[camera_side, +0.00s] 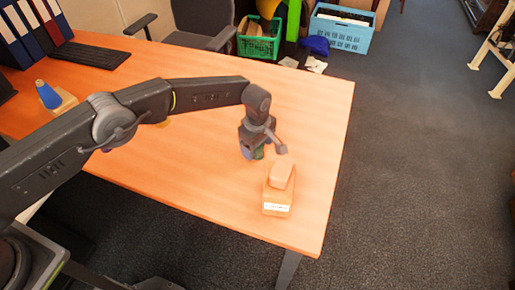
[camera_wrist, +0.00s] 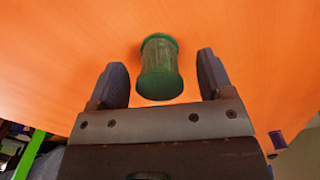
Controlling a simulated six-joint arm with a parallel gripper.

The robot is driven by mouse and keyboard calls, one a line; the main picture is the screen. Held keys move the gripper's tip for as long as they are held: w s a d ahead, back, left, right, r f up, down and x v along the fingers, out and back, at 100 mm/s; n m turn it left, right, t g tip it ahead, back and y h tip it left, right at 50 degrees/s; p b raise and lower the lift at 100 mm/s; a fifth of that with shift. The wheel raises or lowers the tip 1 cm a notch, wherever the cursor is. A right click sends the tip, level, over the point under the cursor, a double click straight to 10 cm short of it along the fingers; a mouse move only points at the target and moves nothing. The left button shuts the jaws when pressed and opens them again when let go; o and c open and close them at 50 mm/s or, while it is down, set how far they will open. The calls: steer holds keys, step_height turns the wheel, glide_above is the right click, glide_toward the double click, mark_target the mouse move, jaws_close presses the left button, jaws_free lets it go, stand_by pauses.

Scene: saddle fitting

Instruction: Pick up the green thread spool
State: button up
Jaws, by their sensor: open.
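The green thread spool (camera_wrist: 159,70) stands out against the orange tabletop in the wrist view, between the two fingers of my gripper (camera_wrist: 163,82). There is a gap on each side of it, and the fingers are apart and not touching it. In the side view my gripper (camera_side: 258,150) points down over the table. Only a small part of the green spool (camera_side: 259,153) shows there, at the fingers; the rest is hidden behind them.
The orange table (camera_side: 200,190) is mostly clear elsewhere.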

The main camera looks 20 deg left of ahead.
steer(key=shift+f, duration=0.85)
steer(key=c, duration=1)
steer(key=shift+r, duration=0.1)
